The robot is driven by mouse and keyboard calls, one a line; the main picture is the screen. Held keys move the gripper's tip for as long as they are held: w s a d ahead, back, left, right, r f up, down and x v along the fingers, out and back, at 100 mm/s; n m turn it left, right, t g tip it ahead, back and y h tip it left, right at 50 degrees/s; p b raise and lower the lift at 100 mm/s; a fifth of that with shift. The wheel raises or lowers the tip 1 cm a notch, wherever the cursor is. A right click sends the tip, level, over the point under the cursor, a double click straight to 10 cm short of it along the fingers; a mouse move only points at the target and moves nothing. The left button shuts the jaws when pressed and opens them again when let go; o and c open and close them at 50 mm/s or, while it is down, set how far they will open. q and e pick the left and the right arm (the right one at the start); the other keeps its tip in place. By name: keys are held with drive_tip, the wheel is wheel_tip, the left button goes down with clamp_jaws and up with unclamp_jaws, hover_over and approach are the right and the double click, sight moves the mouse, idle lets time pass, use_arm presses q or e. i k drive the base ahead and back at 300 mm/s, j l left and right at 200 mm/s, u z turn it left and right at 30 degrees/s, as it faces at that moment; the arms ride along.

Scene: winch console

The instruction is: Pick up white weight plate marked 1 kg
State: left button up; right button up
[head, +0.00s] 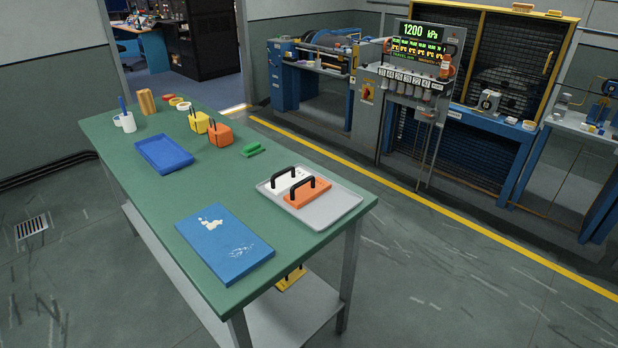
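A white weight plate (283,181) with a black arched handle lies in a grey tray (338,208) at the right side of the green table. Its marking is too small to read. An orange plate (306,194) with a similar black handle lies close beside it, nearer the right, and partly covers the view of it. Neither of my grippers shows in the head view.
A yellow plate (290,279) lies on the lower shelf.

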sight(279, 185)
drive_tip(key=i+l+z, duration=0.7)
drive_tip(key=i+z, duration=0.35)
drive_tip(key=i+l+z, duration=0.1)
drive_tip(key=i+z, duration=0.25)
drive_tip(key=i, duration=0.15)
drive_tip(key=i+u, duration=0.15)
drive_tip(key=i, duration=0.35)
drive_tip(key=i+l+u, duration=0.1)
drive_tip(key=i, duration=0.35)
drive_tip(key=i+l+u, duration=0.15)
drive_tip(key=i, duration=0.35)
drive_tip(key=i+u, duration=0.15)
drive_tip(key=u, duration=0.25)
drive_tip(key=i+u, duration=0.2)
drive_tip(key=u, duration=0.2)
drive_tip(key=i+u, duration=0.2)
drive_tip(key=u, duration=0.2)
drive_tip(key=i+l+u, duration=0.1)
drive_tip(key=u, duration=0.3)
drive_tip(key=i+l+u, duration=0.15)
drive_tip(key=u, duration=0.25)
